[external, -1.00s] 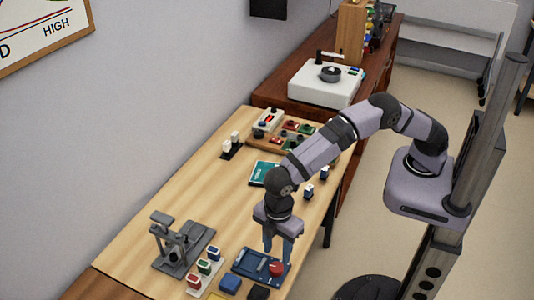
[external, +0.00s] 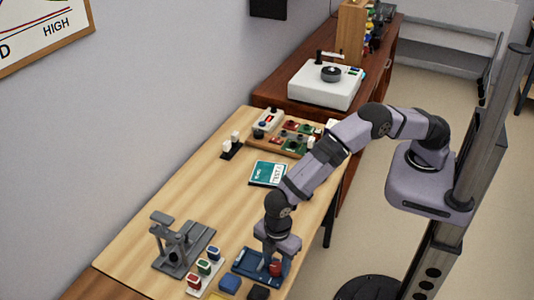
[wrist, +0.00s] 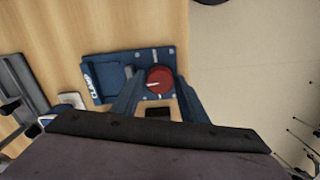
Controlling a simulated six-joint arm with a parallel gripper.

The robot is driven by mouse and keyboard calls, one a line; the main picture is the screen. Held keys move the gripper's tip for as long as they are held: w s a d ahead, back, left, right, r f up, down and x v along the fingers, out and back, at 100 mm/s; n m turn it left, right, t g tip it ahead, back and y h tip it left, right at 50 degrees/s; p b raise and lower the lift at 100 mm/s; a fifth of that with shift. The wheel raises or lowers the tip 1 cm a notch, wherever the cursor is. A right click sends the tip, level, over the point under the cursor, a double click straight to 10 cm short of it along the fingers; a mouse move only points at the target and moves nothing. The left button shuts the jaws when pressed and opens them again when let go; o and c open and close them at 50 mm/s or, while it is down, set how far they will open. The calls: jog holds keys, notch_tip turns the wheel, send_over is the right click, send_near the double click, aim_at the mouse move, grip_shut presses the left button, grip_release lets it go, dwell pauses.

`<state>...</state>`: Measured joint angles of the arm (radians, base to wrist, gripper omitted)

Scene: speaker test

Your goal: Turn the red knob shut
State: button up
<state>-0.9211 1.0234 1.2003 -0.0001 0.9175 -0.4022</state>
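The red knob (wrist: 160,79) sits on the right part of a blue clamp plate (wrist: 108,58) with a white pointer line on top and a "CLAMP" label at the plate's left edge. In the external view the knob (external: 275,268) shows at the near end of the wooden table. My gripper (wrist: 158,80) is open, with one finger on each side of the knob in the wrist view. The fingers look apart from the knob; whether either touches it I cannot tell. In the external view my gripper (external: 271,262) is low over the plate (external: 247,265).
A grey fixture (external: 180,247) and a strip of coloured buttons (external: 204,268) stand left of the plate. A blue block (external: 229,285) and a dark block (external: 258,293) lie in front. A teal booklet (external: 268,173) lies farther back. The table's right edge is close by.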

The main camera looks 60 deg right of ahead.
jog(key=c, duration=0.8)
jog(key=shift+m, duration=0.5)
jog(key=m+b, duration=0.1)
jog(key=m, duration=0.3)
jog(key=shift+m, duration=0.3)
jog(key=m+b, duration=0.1)
jog(key=m, duration=0.5)
jog(key=shift+m, duration=0.3)
jog(key=o, duration=0.8)
jog(key=shift+r, duration=0.15)
